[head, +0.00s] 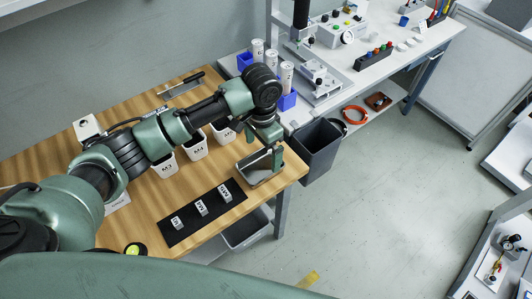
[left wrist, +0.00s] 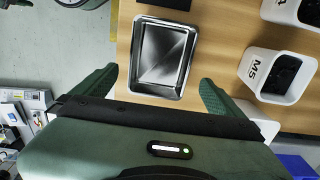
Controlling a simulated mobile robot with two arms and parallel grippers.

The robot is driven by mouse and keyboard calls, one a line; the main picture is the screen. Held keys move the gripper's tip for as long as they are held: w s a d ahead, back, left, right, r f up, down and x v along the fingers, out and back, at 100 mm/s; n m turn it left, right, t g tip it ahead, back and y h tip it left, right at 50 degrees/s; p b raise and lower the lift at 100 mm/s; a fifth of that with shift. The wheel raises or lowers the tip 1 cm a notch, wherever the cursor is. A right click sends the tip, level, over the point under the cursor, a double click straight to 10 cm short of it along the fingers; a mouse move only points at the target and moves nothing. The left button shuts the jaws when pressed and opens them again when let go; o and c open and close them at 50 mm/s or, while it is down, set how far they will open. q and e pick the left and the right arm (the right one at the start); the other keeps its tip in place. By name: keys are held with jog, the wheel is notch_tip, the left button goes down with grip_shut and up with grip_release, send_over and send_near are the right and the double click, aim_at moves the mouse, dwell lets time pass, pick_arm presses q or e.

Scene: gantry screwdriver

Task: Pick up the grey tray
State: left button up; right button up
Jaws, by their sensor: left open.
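The grey tray (head: 252,175) is a shallow metal tray lying near the right end of the wooden table in the head view, partly hidden by my gripper. It is empty and shows whole in the left wrist view (left wrist: 162,56). My left gripper (head: 273,158) is over the tray. In the left wrist view its two fingers (left wrist: 160,80) are open, one off each side of the tray's near end, with nothing between them clearly held. I cannot tell how high the fingertips are above the table. My right gripper is not in view.
A black mat (head: 203,214) with small labelled blocks lies beside the tray. White labelled bins stand behind it, one marked M5 (left wrist: 275,72). A dark bin (head: 317,149) stands off the table's right end. A white bench (head: 400,62) holds fixtures and tools.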

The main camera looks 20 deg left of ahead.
aim_at(260, 171)
pick_arm(q)
jog(key=shift+s+f, duration=0.1)
jog(key=shift+f, duration=0.3)
jog(key=shift+s+a+f, duration=0.1)
jog(key=shift+s+f, duration=0.15)
jog(key=shift+f, duration=0.35)
jog(key=shift+s+a+f, duration=0.1)
jog(key=shift+s+f, duration=0.15)
jog(key=shift+f, duration=0.35)
notch_tip(260, 171, down, 3)
jog(key=shift+w+r+p, duration=0.1)
jog(key=shift+p, duration=0.25)
jog(key=shift+f, duration=0.55)
jog(key=c, duration=1.3)
jog(key=shift+c, duration=0.2)
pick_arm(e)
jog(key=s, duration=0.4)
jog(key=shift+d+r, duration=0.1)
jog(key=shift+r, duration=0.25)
